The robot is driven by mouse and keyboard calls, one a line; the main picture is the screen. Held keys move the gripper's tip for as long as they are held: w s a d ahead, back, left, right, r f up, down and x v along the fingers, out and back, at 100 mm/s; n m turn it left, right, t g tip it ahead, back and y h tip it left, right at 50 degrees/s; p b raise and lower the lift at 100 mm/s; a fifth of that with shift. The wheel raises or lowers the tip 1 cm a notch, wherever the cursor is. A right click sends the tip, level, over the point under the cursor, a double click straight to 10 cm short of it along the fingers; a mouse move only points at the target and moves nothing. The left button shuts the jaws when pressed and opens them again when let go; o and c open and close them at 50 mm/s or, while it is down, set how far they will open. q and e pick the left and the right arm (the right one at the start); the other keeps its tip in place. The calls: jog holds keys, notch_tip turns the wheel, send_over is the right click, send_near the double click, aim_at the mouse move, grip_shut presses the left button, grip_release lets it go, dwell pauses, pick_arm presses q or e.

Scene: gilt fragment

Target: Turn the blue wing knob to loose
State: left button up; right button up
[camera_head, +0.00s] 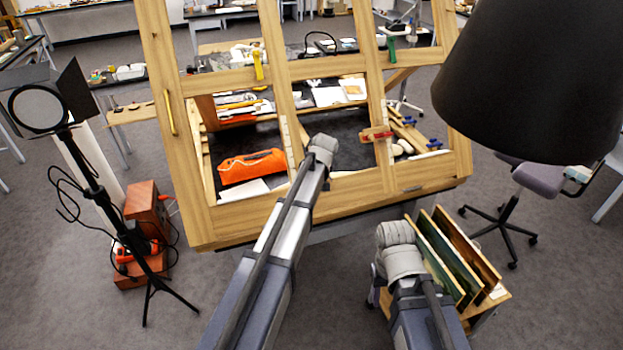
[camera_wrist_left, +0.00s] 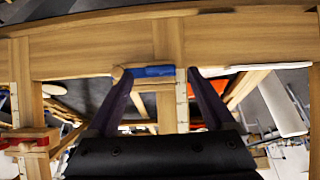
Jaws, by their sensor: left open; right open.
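The blue wing knob (camera_wrist_left: 150,71) shows in the left wrist view on the wooden rail, at the foot of an upright. It lies crosswise. My left gripper (camera_wrist_left: 158,76) is open, with its two dark fingers on either side of the knob. The left fingertip overlaps the knob's left end; I cannot tell whether it touches. In the head view my left arm reaches up to the frame's lower rail, and the knob there is hidden. My right gripper (camera_head: 395,236) is low at the right, open and away from the frame; its fingers are hard to make out.
The large wooden frame (camera_head: 225,222) stands ahead, with a red clamp (camera_head: 377,135) on its right upright. An orange tool (camera_head: 250,166) lies behind it. A black lamp shade (camera_head: 535,80) hangs at right. A rack of panels (camera_head: 455,262) stands beside my right arm; a studio light (camera_head: 38,108) stands left.

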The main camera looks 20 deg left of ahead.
pick_arm(q)
jog(key=p+v, duration=0.2)
jog(key=v, duration=0.2)
pick_arm(e)
notch_tip(320, 180, up, 4)
jog(key=shift+f, duration=0.2)
pick_arm(q)
jog(key=shift+f, duration=0.1)
jog(key=s+d+f+m+g+b, duration=0.1)
jog(key=s+d+f+m+b, duration=0.2)
jog(key=s, duration=0.8)
jog(key=s+d+f+m+g+h+b, duration=0.1)
jog(key=s+d+f+m+b, duration=0.3)
jog(key=s, duration=0.6)
jog(key=s+d+f+m+g+b, duration=0.2)
jog(key=s+d+f+b, duration=0.4)
jog(key=s, duration=0.5)
notch_tip(320, 180, down, 3)
jog(key=shift+s+d+r+m+g+h, duration=0.2)
jog(key=shift+s+d+m+g+h, duration=0.1)
jog(key=shift+d+m, duration=0.6)
pick_arm(e)
notch_tip(320, 180, down, 14)
jog(key=shift+r, duration=0.15)
